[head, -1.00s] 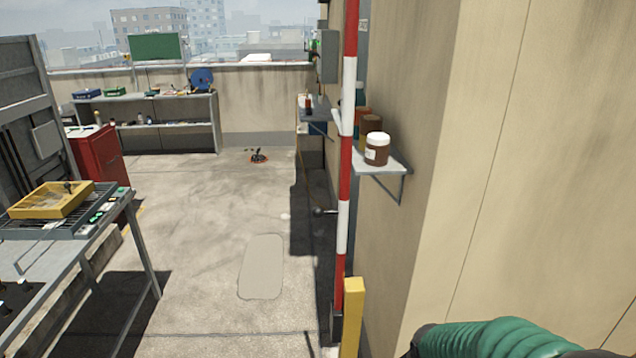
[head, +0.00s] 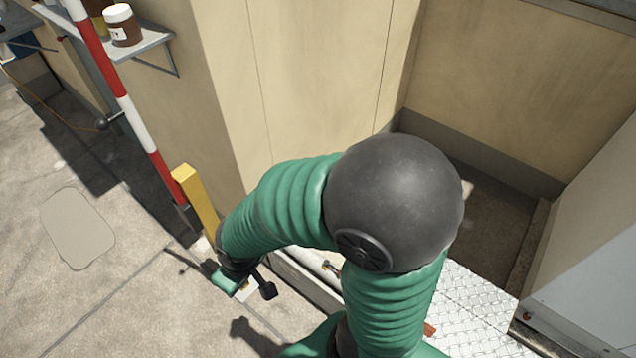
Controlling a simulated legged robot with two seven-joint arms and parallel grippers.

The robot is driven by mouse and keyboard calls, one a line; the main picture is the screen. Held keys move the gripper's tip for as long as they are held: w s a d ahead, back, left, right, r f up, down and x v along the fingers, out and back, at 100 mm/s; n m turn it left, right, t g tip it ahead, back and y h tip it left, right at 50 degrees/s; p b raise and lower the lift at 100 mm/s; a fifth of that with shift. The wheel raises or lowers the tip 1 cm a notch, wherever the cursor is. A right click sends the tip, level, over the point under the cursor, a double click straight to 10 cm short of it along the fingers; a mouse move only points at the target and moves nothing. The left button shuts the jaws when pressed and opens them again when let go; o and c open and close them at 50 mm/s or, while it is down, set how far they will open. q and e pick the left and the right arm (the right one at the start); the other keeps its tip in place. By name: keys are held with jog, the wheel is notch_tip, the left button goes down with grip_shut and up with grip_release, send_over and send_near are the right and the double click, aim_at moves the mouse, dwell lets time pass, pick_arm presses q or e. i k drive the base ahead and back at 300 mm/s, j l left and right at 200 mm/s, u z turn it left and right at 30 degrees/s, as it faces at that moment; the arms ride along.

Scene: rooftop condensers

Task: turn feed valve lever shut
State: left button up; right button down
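My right arm comes up from the bottom and bends left over a dark round joint. Its gripper (head: 245,286) is small and low at the lower left, above the pavement by the foot of the yellow post; its finger gap is unclear. A short rod with a dark ball end (head: 103,123) sticks out beside the red-and-white pole, apart from the gripper. A small fitting (head: 331,267) shows on a white pipe (head: 307,259), partly hidden behind my arm. I cannot tell which of these is the feed valve lever. My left gripper is out of view.
The yellow post (head: 196,200) and red-and-white pole (head: 122,96) stand by the wall corner. A shelf (head: 150,40) holds a brown jar (head: 122,27). A metal tread plate (head: 468,290) and a pale cabinet (head: 592,255) lie right. Pavement at left is open.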

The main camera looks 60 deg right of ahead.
aim_at(327, 264)
jog(key=j+z, duration=0.1)
jog(key=z, duration=0.8)
jog(key=j+z, duration=0.15)
jog(key=z, duration=0.3)
jog(key=j+z, duration=0.1)
jog(key=z, duration=0.3)
jog(key=j+z, duration=0.1)
jog(key=z, duration=0.35)
